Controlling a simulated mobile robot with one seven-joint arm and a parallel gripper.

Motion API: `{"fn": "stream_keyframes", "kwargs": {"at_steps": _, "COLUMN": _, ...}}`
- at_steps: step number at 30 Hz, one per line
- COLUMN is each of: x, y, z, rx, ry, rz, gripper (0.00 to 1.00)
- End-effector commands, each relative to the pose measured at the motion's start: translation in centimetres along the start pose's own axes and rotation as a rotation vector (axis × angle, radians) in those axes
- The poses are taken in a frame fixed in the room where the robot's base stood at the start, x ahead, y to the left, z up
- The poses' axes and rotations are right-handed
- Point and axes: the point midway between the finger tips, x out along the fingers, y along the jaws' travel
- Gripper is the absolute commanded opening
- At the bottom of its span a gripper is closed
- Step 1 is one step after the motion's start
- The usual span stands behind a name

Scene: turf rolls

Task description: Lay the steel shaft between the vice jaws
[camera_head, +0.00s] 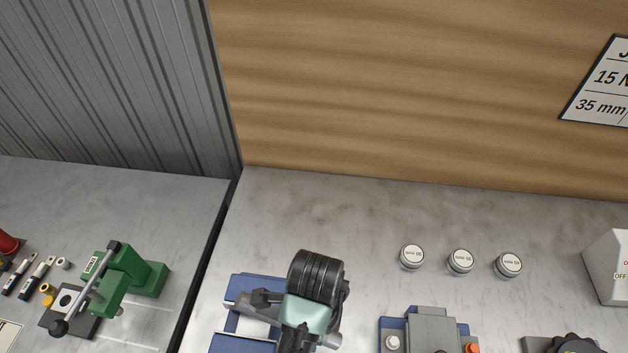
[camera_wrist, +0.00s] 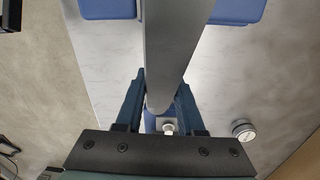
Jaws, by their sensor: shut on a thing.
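My gripper (camera_wrist: 160,108) is shut on a smooth grey steel shaft (camera_wrist: 176,45), which runs between its two blue fingers and up out of the wrist view. In the head view my arm's dark wrist and pale green link hide most of the grip. A blue and grey fixture (camera_head: 432,328), apparently the vice, stands right of my arm, cut off by the lower edge. I cannot see its jaw gap clearly.
A blue frame (camera_head: 240,343) lies left of and below my arm. Three round tins (camera_head: 412,256) stand in a row behind the fixture. A black handwheel (camera_head: 572,345) and a white switch box (camera_head: 610,268) are at right. A green press (camera_head: 125,280) stands on the left bench.

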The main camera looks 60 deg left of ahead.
Motion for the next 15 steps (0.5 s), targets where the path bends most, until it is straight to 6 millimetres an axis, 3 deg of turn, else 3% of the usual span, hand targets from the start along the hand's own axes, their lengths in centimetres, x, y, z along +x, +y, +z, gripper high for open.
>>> {"fn": "stream_keyframes", "kwargs": {"at_steps": 15, "x": -2.8, "y": 0.0, "z": 0.0, "rx": 0.000, "ry": 0.000, "rz": -0.005, "gripper": 0.00}}
